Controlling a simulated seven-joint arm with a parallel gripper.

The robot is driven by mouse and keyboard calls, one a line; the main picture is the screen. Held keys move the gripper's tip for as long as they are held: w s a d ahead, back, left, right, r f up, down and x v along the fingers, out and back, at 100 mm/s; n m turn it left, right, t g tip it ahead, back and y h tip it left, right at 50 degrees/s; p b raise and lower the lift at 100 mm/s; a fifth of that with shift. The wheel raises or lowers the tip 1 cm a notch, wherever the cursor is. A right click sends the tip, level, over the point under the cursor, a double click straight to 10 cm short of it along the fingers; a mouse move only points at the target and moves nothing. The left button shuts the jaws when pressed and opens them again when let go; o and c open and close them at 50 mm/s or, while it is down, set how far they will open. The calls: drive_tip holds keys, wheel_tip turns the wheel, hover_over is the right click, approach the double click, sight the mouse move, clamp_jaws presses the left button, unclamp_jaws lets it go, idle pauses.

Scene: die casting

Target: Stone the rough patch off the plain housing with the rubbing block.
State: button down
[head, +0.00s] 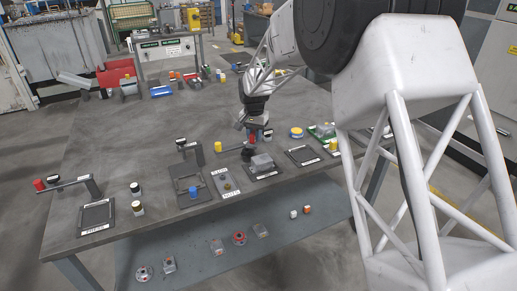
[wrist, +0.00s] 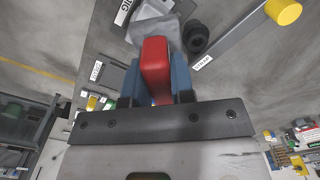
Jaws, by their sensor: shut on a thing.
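My gripper (head: 259,137) is shut on a red block (wrist: 155,62), which I take to be the rubbing block. It stands between the two blue fingers in the wrist view. A grey housing (head: 262,161) sits on a labelled dark plate (head: 263,174) just below and in front of my gripper. The housing also shows in the wrist view (wrist: 143,31), partly hidden behind the red block. I cannot tell whether the block touches the housing. The rough patch is not visible.
An empty dark tray (head: 302,156) lies right of the housing plate; a grey plate (head: 227,184) lies left. A yellow-ended stand (head: 218,147) is close by my gripper. Several castings lie on the lower shelf (head: 190,267). The table's middle left is clear.

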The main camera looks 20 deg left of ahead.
drive_tip(key=shift+w+d+f, duration=0.2)
drive_tip(key=shift+w+d, duration=0.75)
drive_tip(key=shift+f, duration=0.1)
